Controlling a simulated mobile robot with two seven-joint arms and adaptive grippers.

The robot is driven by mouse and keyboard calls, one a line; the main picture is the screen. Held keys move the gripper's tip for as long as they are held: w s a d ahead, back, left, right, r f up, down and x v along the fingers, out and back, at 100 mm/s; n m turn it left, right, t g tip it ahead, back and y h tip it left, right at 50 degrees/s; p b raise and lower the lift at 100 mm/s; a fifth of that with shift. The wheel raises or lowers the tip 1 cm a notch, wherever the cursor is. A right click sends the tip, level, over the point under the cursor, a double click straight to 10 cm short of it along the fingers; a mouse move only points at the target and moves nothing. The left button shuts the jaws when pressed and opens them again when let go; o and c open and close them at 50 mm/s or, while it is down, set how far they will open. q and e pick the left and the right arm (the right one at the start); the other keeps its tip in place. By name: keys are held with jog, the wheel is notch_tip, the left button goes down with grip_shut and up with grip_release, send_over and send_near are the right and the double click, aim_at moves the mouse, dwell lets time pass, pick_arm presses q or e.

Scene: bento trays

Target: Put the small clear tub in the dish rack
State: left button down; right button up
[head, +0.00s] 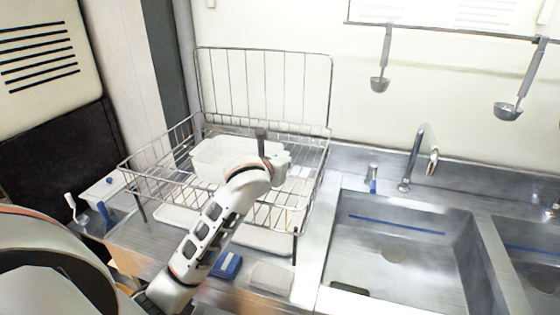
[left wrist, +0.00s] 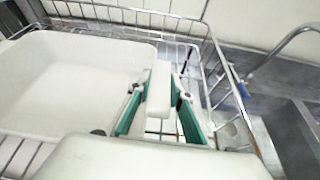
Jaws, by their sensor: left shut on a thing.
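My left gripper (head: 268,150) is over the dish rack, at the right end of a large white container. In the left wrist view its green-padded fingers (left wrist: 158,112) are shut on a small pale piece (left wrist: 159,88), which I take to be the small tub, seen nearly edge-on. Its full shape is hidden, and I cannot tell whether it touches the rack. The wire dish rack (head: 150,178) stands on the steel counter and also shows in the left wrist view (left wrist: 212,75). My right gripper is in neither view.
The large white container (head: 208,158) lies in the rack, left of the gripper; it also shows in the left wrist view (left wrist: 60,85). A blue sponge (head: 227,265) and a pale block (head: 271,277) lie in front. The sink (head: 400,265) and faucet (head: 413,160) are to the right.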

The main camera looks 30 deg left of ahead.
pick_arm(q)
jog(key=c, duration=1.8)
grip_release()
jog(key=shift+s+r, duration=0.15)
jog(key=shift+s, duration=0.05)
jog(key=v, duration=1.1)
jog(key=shift+s+d, duration=0.15)
jog(key=shift+s, duration=0.15)
